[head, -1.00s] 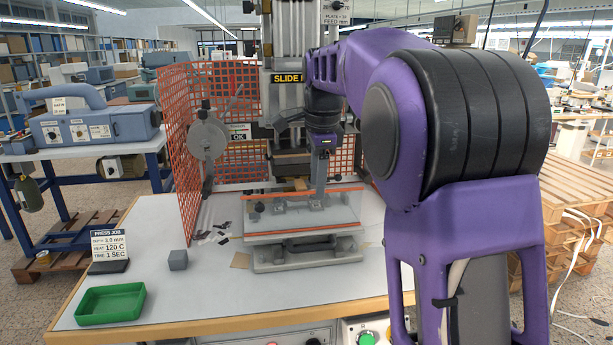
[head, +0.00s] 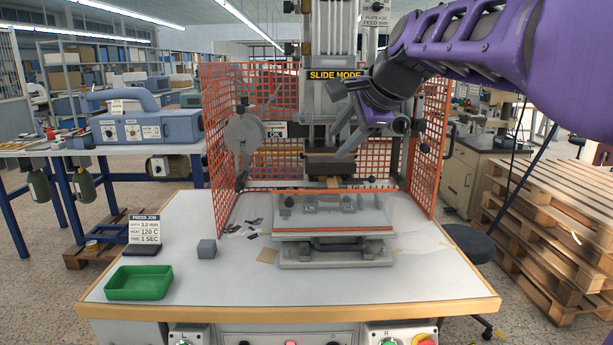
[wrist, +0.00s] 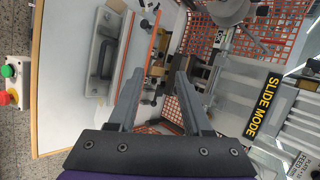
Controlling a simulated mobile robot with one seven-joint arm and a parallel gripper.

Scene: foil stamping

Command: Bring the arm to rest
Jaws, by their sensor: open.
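My gripper (head: 350,122) is raised in front of the press (head: 327,105), near the SLIDE MODE sign (head: 335,75). In the wrist view its two grey fingers (wrist: 155,95) are spread apart with nothing between them. My purple arm reaches in from the upper right of the head view. Below the gripper, the press's sliding fixture (head: 332,222) with its orange edge sits on the white table, apart from the fingers. The fixture also shows at the upper left of the wrist view (wrist: 100,50).
An orange mesh guard (head: 222,150) surrounds the press at the sides and back. The table (head: 225,290) holds a green tray (head: 139,283), a small grey cube (head: 206,249) and a PRESS JOB sign (head: 144,230). Wooden pallets (head: 545,215) stand at right. The table's front is largely clear.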

